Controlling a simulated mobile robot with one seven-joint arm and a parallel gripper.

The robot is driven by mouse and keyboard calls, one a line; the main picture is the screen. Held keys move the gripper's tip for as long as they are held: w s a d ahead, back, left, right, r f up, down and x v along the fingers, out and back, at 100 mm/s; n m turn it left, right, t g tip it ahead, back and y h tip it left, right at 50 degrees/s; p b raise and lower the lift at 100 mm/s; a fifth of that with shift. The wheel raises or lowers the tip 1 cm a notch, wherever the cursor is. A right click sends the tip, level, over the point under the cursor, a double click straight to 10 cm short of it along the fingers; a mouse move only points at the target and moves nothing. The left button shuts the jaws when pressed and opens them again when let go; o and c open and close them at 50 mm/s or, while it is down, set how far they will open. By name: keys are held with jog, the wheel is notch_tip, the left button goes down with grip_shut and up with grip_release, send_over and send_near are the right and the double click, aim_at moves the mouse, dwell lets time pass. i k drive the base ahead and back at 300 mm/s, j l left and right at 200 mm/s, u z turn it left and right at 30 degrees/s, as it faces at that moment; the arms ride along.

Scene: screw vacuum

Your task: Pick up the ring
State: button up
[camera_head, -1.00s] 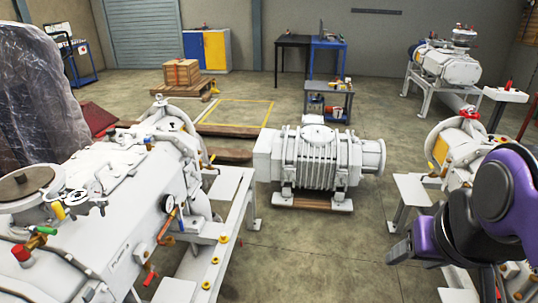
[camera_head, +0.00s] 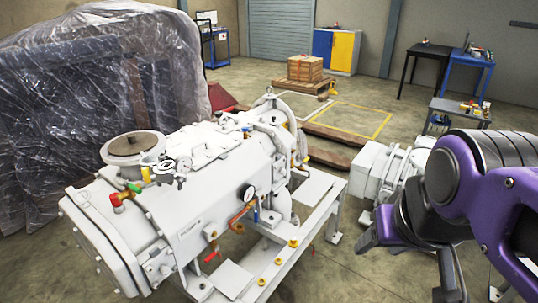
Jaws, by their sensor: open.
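Several small yellow-orange round pieces (camera_head: 278,261) sit along the white frame rail below the large white pump (camera_head: 205,185). They look ring-like, but they are too small to tell for sure which thing is the ring. A round flange with a brown top (camera_head: 133,145) stands on the pump's upper left. My gripper (camera_head: 372,238) is at the right, at the end of my purple and black arm. It is open, apart from the pump and its frame, with nothing seen in it. Its fingertips are small and partly hidden by its own body.
A plastic-wrapped bulk (camera_head: 95,100) stands behind the pump at left. A smaller white machine (camera_head: 385,165) is partly hidden behind my arm. A wooden box (camera_head: 305,68) and a grey cart (camera_head: 460,110) stand farther back. Bare floor (camera_head: 335,275) lies between frame and gripper.

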aim_at(263, 284)
jog(key=i+l+u, duration=0.15)
jog(key=u, duration=0.35)
jog(key=i+l+u, duration=0.25)
jog(key=u, duration=0.25)
jog(key=i+l+u, duration=0.2)
jog(key=u, duration=0.15)
jog(key=i+l+u, duration=0.1)
jog(key=l+u, duration=0.25)
jog(key=l, duration=0.1)
